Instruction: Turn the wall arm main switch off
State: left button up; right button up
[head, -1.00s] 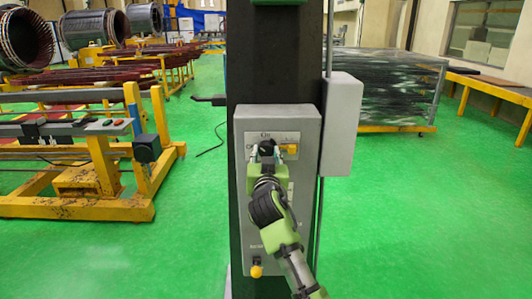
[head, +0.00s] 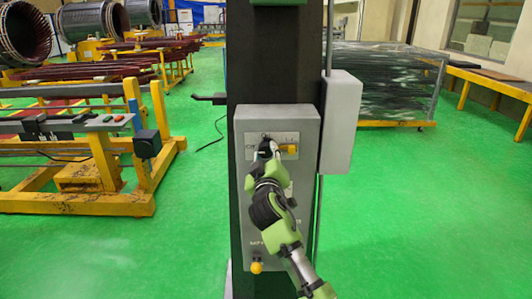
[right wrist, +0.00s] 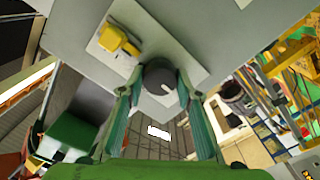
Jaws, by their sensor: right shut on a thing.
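A grey control box (head: 303,190) is fixed to the dark column in the head view. Near its top, on a pale label plate, is a round dark switch knob (right wrist: 160,77), best seen in the right wrist view. A white mark shows on the knob's face. My right gripper (head: 266,153) is at this knob, with a green finger on each side of it, shut on it. The fingers partly hide the knob in the head view. My left gripper is not in view.
A yellow switch (head: 288,149) sits just right of the knob on the same plate. A yellow knob (head: 256,267) is at the box's bottom. A smaller grey box (head: 342,120) juts out at the right. The green floor (head: 430,220) is clear to the right.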

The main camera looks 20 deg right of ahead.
jog(key=shift+f, duration=0.15)
dwell(0.3)
jog(key=o, duration=1.1)
jog(key=shift+s, duration=0.1)
jog(key=v, duration=1.2)
